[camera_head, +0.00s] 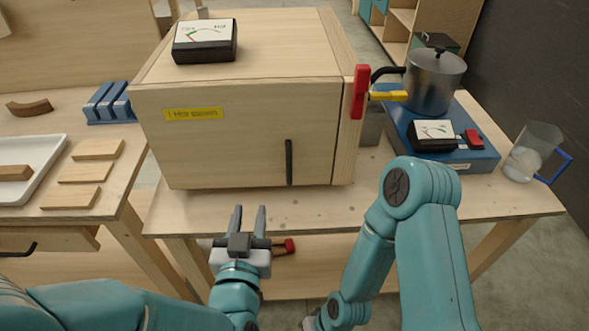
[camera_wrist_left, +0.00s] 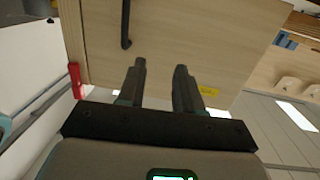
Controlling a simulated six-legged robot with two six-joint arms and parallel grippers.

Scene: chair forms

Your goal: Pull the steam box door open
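The steam box (camera_head: 230,130) is a plywood box on the wooden table, with its front door shut. A black vertical bar handle (camera_head: 289,162) sits on the right part of the door; the handle also shows in the left wrist view (camera_wrist_left: 126,25). My left gripper (camera_head: 250,216) is open and empty, in front of the door and left of the handle in the head view. In the left wrist view, my left gripper (camera_wrist_left: 160,80) has its two fingers apart, pointing at the door. My right arm shows at the lower right, but its gripper is not clearly seen.
A red lever (camera_head: 359,92) and yellow valve (camera_head: 388,96) are at the box's right side. A metal pot (camera_head: 433,80) stands on a blue heater (camera_head: 470,155), with a jug (camera_head: 531,152) farther right. A gauge (camera_head: 205,42) sits on top. Wooden strips (camera_head: 85,172) lie left.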

